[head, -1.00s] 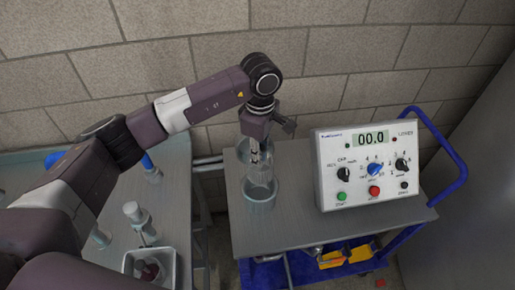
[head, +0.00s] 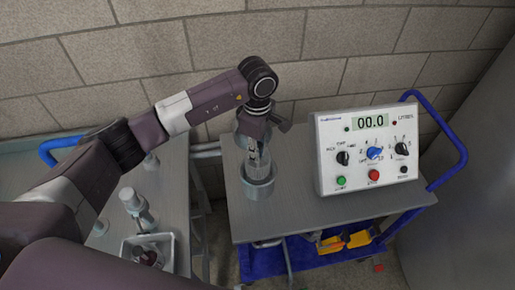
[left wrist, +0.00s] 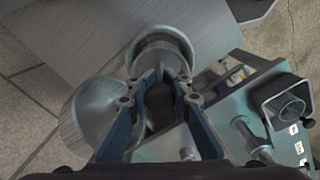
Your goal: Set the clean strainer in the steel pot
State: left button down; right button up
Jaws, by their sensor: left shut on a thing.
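My left gripper (head: 257,152) is shut on a slim grey piece, seemingly the strainer (head: 258,163), over the front steel pot (head: 259,188) on the cart. The held piece hangs at the pot's mouth; I cannot tell how far inside it reaches. In the left wrist view, the blue-padded fingers (left wrist: 162,88) close around a dark grey part. The front pot (left wrist: 163,46) lies just beyond the fingertips. The fingers hide much of the strainer. My right gripper is not in view.
A second steel vessel (left wrist: 92,115) stands close behind the front pot. A control box (head: 368,150) takes up the cart's right side. A bench at left holds a white tray (head: 128,250) with a dark reddish piece and several fittings. A brick wall rises behind.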

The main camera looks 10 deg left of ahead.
pick_arm(q)
jog(key=shift+f+b, duration=0.4)
jog(key=shift+f, duration=0.9)
notch_tip(320, 180, down, 2)
jog(key=shift+f+b, duration=0.25)
jog(key=shift+b, duration=0.95)
jog(key=shift+f+b, duration=1.2)
jog(key=shift+f, duration=0.05)
jog(key=shift+f+b, duration=0.4)
jog(key=shift+b, duration=0.15)
jog(key=c, duration=1.7)
grip_release()
